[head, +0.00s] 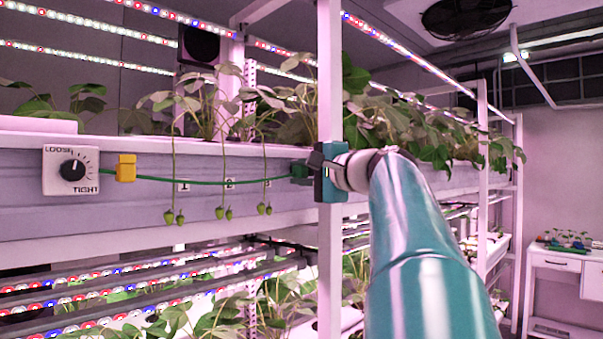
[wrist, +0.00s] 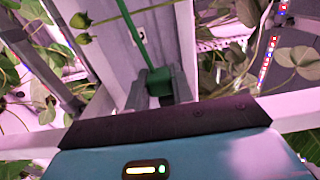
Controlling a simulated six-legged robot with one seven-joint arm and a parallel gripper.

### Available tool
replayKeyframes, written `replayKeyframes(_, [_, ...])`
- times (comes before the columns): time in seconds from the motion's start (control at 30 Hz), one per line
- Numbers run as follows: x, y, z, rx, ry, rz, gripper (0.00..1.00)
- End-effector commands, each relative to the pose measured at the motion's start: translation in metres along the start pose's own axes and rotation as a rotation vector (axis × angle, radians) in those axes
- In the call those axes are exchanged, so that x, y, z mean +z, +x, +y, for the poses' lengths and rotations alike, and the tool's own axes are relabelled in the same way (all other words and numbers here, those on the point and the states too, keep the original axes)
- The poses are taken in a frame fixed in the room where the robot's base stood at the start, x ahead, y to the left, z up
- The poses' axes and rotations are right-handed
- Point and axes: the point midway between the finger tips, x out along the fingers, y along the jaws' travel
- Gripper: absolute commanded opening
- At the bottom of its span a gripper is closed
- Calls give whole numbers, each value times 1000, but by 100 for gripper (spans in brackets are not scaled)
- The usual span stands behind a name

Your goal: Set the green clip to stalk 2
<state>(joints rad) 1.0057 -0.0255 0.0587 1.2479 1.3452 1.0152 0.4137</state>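The green clip (head: 299,172) sits at the right end of a green line (head: 210,182) along the rack's front, right of the third stalk. My gripper (head: 306,167) is at the clip. In the wrist view, my gripper's two grey fingers (wrist: 160,88) stand on both sides of the green clip (wrist: 159,76) and appear to press on it. Stalk 2 (head: 224,165) hangs left of the clip, in front of label 2 (head: 230,184), with green berries at its tip. Stalk 1 (head: 174,165) hangs further left, and the third stalk (head: 265,165) hangs between stalk 2 and the clip.
A yellow clip (head: 125,168) is on the line near the dial box (head: 71,170), marked LOOSE and TIGHT. A white rack post (head: 330,80) stands close by my gripper. Leafy plants (head: 400,125) overhang the rack to the right. Berries (wrist: 82,28) hang near my gripper.

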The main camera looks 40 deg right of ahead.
Motion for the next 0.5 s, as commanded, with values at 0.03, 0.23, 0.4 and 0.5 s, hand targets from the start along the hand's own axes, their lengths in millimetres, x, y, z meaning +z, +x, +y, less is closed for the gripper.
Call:
replayKeyframes(0.03, [0, 0, 0, 0, 0, 0, 4])
replayKeyframes(0.23, [0, 0, 0, 0, 0, 0, 0])
replayKeyframes(0.4, [13, 0, -1, -1, -2, -1, 0])
replayKeyframes(0.5, [29, -1, -1, -1, -2, -3, 0])
